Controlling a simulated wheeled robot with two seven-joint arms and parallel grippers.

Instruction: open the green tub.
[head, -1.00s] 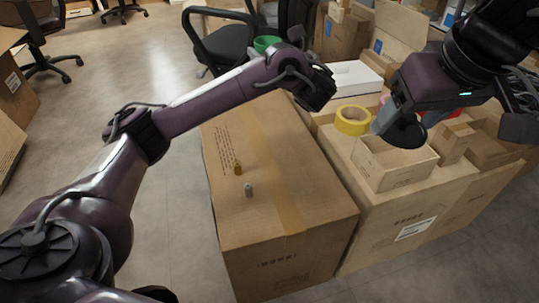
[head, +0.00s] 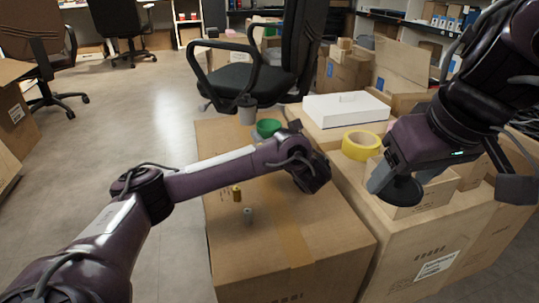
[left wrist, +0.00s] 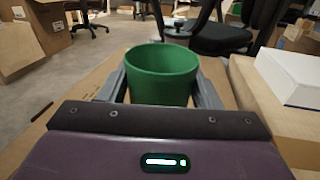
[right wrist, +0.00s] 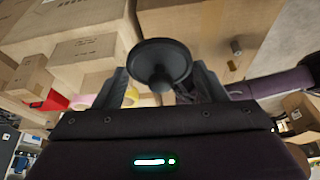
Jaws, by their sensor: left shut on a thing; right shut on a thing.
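The green tub (head: 268,127) is over the far end of the near carton in the head view. In the left wrist view the tub (left wrist: 163,80) is upright with its top open, between the two fingers of my left gripper (left wrist: 160,92), which is shut on it. I cannot tell whether it touches the carton. My right gripper (right wrist: 160,88) is shut on a dark round lid (right wrist: 160,60) with a knob. In the head view the lid (head: 402,191) hangs over the right carton, well apart from the tub.
A yellow tape roll (head: 361,146) and a white box (head: 345,109) lie to the right. An office chair (head: 245,78) stands behind.

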